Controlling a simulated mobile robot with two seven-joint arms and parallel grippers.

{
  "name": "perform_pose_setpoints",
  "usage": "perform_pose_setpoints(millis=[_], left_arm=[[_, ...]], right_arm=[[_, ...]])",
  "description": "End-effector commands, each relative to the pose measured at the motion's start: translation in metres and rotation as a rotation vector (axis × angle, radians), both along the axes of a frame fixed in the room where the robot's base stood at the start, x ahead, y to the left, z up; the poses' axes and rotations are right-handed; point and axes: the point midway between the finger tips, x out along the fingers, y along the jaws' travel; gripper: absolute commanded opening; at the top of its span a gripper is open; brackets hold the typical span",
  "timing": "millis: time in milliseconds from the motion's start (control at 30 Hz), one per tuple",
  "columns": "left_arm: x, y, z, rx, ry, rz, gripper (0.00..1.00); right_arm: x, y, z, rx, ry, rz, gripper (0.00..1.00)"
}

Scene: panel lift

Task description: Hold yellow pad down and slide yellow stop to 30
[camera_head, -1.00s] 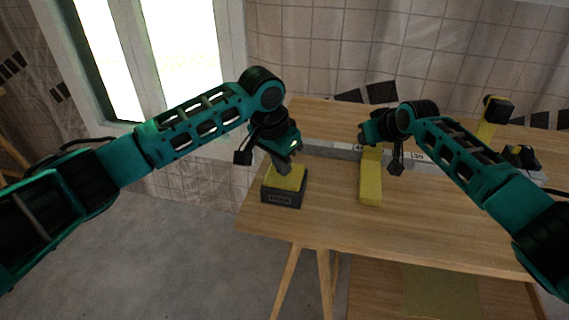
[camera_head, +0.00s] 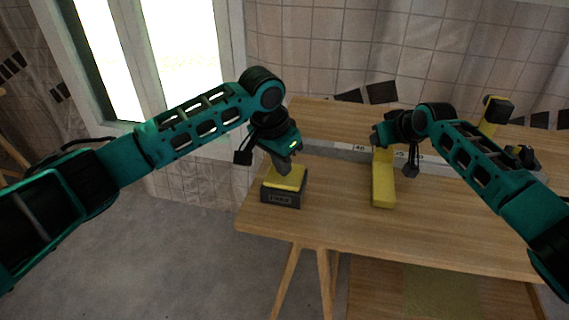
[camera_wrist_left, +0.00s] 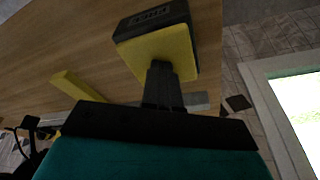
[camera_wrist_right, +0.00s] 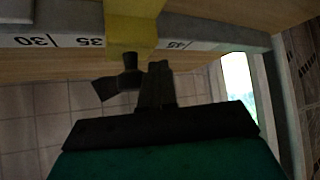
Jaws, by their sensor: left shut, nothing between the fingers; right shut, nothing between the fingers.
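The yellow pad (camera_head: 288,179) sits on a dark box at the table's left front. My left gripper (camera_head: 284,170) is shut with its tips down at the pad's top; in the left wrist view the fingers (camera_wrist_left: 160,72) meet the yellow face (camera_wrist_left: 150,47). The yellow stop (camera_head: 383,187) is an L-shaped block on the long scale rail (camera_head: 345,153). In the right wrist view the stop (camera_wrist_right: 132,28) covers the scale between 35 and 45. My right gripper (camera_wrist_right: 157,68) is shut beside the stop, toward its 45 side; contact is unclear. In the head view its fingertips are hidden.
The wooden table (camera_head: 330,215) has bare room in front of the rail. A yellow post with a black head (camera_head: 495,112) stands at the right end. Dark panels (camera_head: 382,92) lie behind the table, near the tiled wall. A window is at left.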

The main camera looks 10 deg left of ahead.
Motion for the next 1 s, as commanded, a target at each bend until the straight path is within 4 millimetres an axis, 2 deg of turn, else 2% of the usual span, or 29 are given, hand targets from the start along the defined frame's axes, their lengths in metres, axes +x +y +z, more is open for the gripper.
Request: perform_pose_setpoints(millis=[33, 1000], left_arm=[[-0.003, 0.001, -0.006, 0.006, 0.014, 0.000, 0.00], [-0.003, 0.001, -0.006, 0.006, 0.014, 0.000, 0.00]], right_arm=[[0.000, -0.003, -0.001, -0.001, 0.001, -0.002, 0.00], [0.000, -0.032, -0.001, -0.003, 0.001, -0.002, 0.00]])
